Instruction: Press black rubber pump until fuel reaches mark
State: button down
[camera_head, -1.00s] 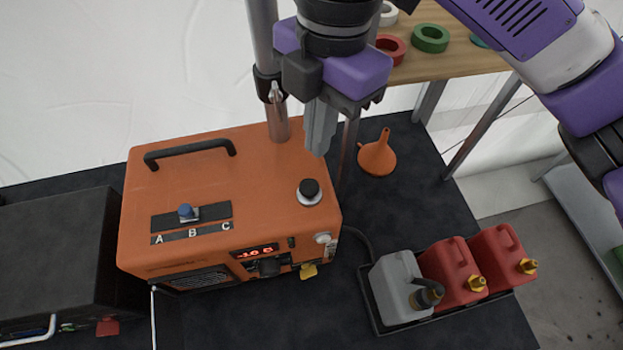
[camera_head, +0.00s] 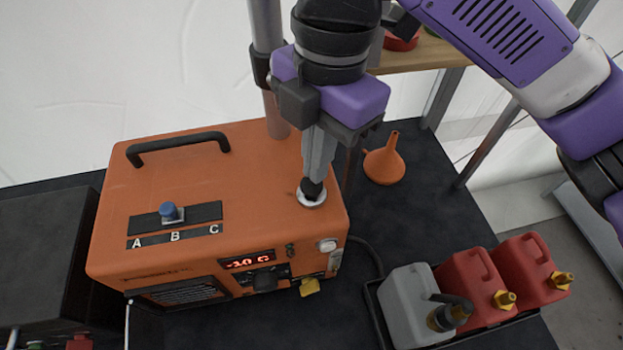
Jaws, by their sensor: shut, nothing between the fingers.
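The black rubber pump (camera_head: 312,188) stands in a pale round collar (camera_head: 310,199) on top of the orange machine (camera_head: 245,187), near its right end. My gripper (camera_head: 314,177) points down and is shut, with its fingertips at the top of the pump. The fingers hide part of the pump, and I cannot tell how far it is pressed in. A lit red display (camera_head: 249,260) is on the machine's front; its reading looks like "-10 C". I cannot make out a fuel level or a mark.
A blue-knobbed switch (camera_head: 169,211) above letters A, B, C and a black handle (camera_head: 178,148) are on the machine's top. An orange funnel (camera_head: 384,163) stands right of it. A grey can (camera_head: 405,300) and red cans (camera_head: 473,287) sit in a tray at lower right.

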jog(key=shift+f, duration=0.1)
jog(key=shift+f+b, duration=0.5)
jog(key=shift+f, duration=0.45)
jog(key=shift+w+d+r+p, duration=0.15)
jog(key=shift+r+p, duration=0.1)
jog(key=shift+p, duration=0.05)
jog(key=shift+w+d+r+p, duration=0.45)
jog(key=shift+w+d+p, duration=0.25)
jog(key=shift+w+d, duration=0.2)
jog(key=shift+w, duration=0.05)
jog(key=shift+f, duration=0.1)
notch_tip(320, 180, up, 8)
jog(key=shift+w+d, duration=0.25)
jog(key=shift+w, duration=0.05)
